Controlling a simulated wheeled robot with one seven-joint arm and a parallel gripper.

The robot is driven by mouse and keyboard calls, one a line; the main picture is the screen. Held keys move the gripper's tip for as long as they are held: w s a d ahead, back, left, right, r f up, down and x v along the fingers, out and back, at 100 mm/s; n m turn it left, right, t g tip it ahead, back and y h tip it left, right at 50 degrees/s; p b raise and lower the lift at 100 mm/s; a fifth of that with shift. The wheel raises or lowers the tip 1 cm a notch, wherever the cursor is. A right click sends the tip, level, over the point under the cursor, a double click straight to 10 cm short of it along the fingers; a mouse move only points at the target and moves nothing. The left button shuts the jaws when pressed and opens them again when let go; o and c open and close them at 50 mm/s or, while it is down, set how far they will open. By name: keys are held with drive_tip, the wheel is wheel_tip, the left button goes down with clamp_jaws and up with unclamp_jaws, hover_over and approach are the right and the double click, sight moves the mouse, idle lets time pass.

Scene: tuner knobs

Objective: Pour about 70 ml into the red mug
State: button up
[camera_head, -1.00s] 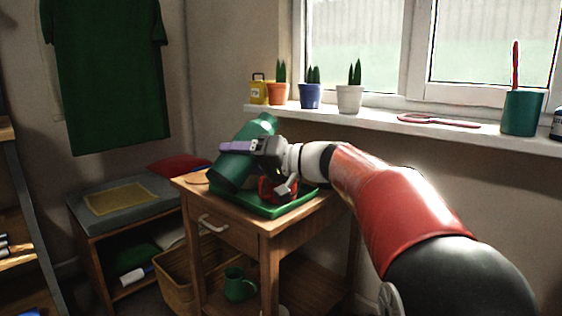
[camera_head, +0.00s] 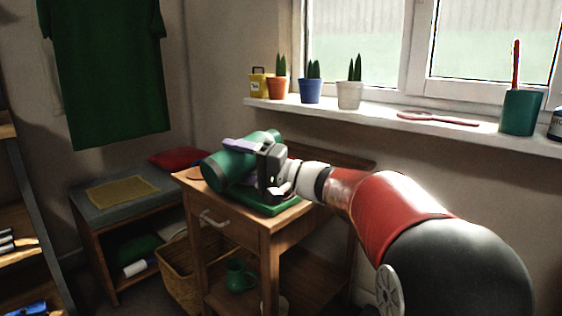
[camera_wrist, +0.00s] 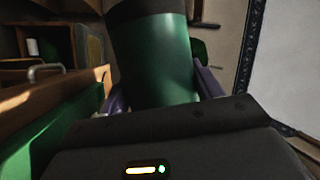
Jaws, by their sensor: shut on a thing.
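A green flask (camera_head: 231,169) with a dark band is held tilted over the small wooden table, close to lying level. It fills the middle of the wrist view (camera_wrist: 155,65). My gripper (camera_head: 240,147), with purple fingers, is shut around its body; a finger shows on each side of it in the wrist view (camera_wrist: 160,90). A green tray (camera_head: 284,207) lies on the table below. The red mug is hidden in both current views, apparently behind my gripper. I cannot see the flask's mouth or any liquid stream.
The wooden table (camera_head: 236,221) has a drawer with a pale handle. A windowsill (camera_head: 380,116) with potted plants runs behind. A low grey-topped bench (camera_head: 145,210) with a red cushion (camera_head: 180,158) stands left. A wicker basket (camera_head: 185,275) and green jug (camera_head: 238,278) sit low down.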

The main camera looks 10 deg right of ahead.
drive_tip(key=shift+w+d+r+m, duration=0.1)
drive_tip(key=shift+d+r+m, duration=0.1)
drive_tip(key=shift+m, duration=0.2)
drive_tip(key=shift+s+a+r+y, duration=0.15)
drive_tip(key=shift+s+a+y, duration=0.05)
drive_tip(key=shift+a+y, duration=0.1)
idle(0.8)
drive_tip(key=shift+r+m+t, duration=0.25)
drive_tip(key=shift+m+t, duration=0.15)
drive_tip(key=shift+m, duration=0.1)
idle(1.1)
drive_tip(key=shift+f+n+g, duration=0.3)
drive_tip(key=shift+s+a+n+g+h+p, duration=0.25)
drive_tip(key=shift+n+p, duration=0.15)
drive_tip(key=shift+n, duration=0.2)
drive_tip(key=shift+s+a+n+g+h+p, duration=0.15)
drive_tip(key=shift+a+n+p, duration=0.15)
drive_tip(key=shift+n, duration=0.3)
drive_tip(key=shift+w+d+f+b, duration=0.1)
drive_tip(key=shift+d+f+b, duration=0.05)
drive_tip(key=shift+f+b, duration=0.9)
drive_tip(key=shift+w+d+f+n+b, duration=0.1)
drive_tip(key=shift+d+n+b, duration=0.05)
drive_tip(key=shift+n+b, duration=0.65)
drive_tip(key=shift+w+r+g, duration=0.1)
drive_tip(key=shift+r+g, duration=0.2)
